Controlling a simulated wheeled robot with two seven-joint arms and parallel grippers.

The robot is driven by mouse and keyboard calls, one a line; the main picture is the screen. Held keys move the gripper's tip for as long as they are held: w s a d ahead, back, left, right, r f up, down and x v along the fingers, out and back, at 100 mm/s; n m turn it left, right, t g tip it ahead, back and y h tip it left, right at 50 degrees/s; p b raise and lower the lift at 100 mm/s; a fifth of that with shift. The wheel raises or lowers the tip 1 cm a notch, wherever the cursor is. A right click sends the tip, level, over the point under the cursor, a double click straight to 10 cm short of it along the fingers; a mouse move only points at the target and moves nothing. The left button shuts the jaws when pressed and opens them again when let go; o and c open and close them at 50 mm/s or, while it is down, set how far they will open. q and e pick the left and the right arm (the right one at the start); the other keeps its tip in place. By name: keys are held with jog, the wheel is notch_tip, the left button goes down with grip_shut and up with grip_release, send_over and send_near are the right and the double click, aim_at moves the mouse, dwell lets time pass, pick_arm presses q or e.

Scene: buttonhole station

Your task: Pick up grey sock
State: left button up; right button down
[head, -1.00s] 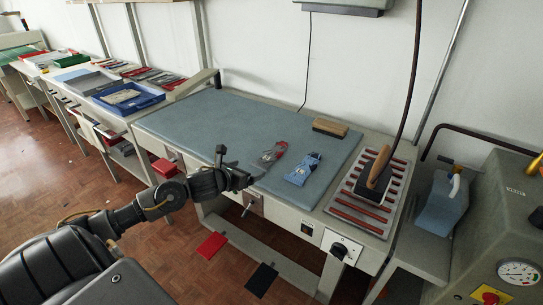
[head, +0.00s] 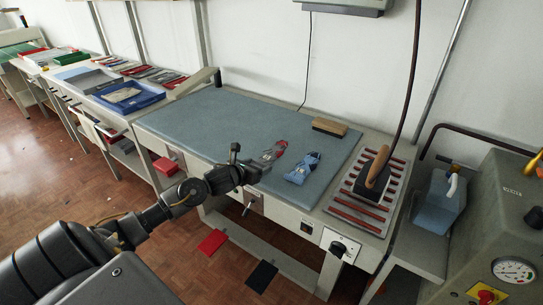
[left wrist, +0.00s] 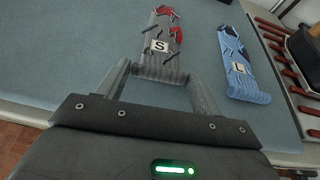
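The grey sock (head: 272,152), with red patches, lies flat on the blue-grey table top near its front edge. In the left wrist view the grey sock (left wrist: 160,50) carries a white tag marked S, and its cuff points toward me. My left gripper (head: 260,168) is just in front of the cuff. In the left wrist view my left gripper (left wrist: 160,74) is open, with one finger on each side of the cuff end. Nothing is clamped between the fingers. My right gripper is not in view.
A blue sock (head: 302,168) tagged L (left wrist: 240,68) lies just right of the grey one. A wooden-backed brush (head: 329,127) lies behind. An iron (head: 375,170) stands on a slatted rest to the right. The table top (head: 215,120) is clear on the left.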

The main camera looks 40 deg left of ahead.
pick_arm(q)
jog(key=c, duration=0.5)
jog(key=shift+r, duration=0.45)
jog(key=r, duration=0.1)
jog(key=r+b, duration=0.1)
jog(key=r, duration=0.1)
jog(key=shift+s+a, duration=0.15)
jog(key=shift+a, duration=0.05)
jog(key=s+a+r, duration=0.1)
jog(key=r, duration=0.1)
jog(key=s+a+r, duration=0.1)
jog(key=r, duration=0.1)
jog(key=shift+s+a, duration=0.15)
jog(key=shift+s, duration=0.2)
jog(key=shift+s+a+r, duration=0.85)
jog(key=shift+s+a, duration=0.2)
jog(key=shift+s, duration=0.25)
jog(key=shift+s+a+r, duration=0.9)
jog(key=shift+s+a, duration=0.15)
jog(key=shift+s, duration=0.2)
jog(key=shift+s+a+r, duration=0.85)
jog(key=shift+s+a, duration=0.2)
jog(key=shift+s, duration=0.25)
